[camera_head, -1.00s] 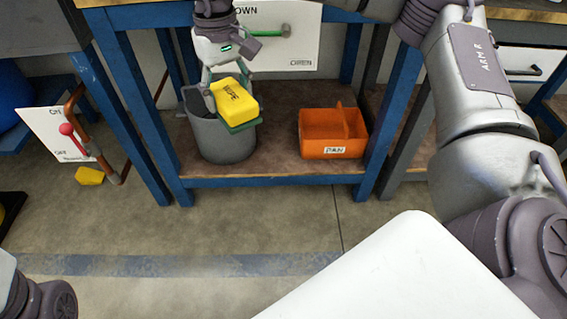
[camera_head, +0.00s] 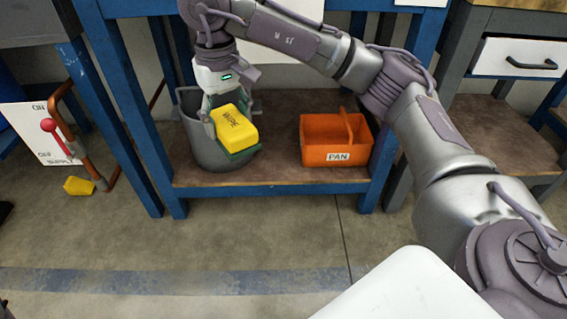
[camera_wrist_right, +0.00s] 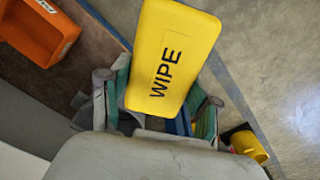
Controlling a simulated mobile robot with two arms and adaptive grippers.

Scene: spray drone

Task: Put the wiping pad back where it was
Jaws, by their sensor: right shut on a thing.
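The wiping pad (camera_head: 235,129) is a yellow block marked WIPE with a green underside. My right gripper (camera_head: 222,122) is shut on it and holds it at the front right of a grey bucket (camera_head: 203,145) on the low shelf. In the head view the pad overlaps the bucket's rim; I cannot tell whether they touch. In the right wrist view the pad (camera_wrist_right: 172,58) sticks out between the fingers (camera_wrist_right: 155,112) with its lettered face toward the camera. My left gripper is not in view.
An orange pan (camera_head: 335,138) stands on the shelf (camera_head: 270,175) right of the bucket, with bare shelf between. A white panel with a red-knobbed lever (camera_head: 48,125) is at the left. A small yellow piece (camera_head: 79,186) lies on the floor. The floor in front is clear.

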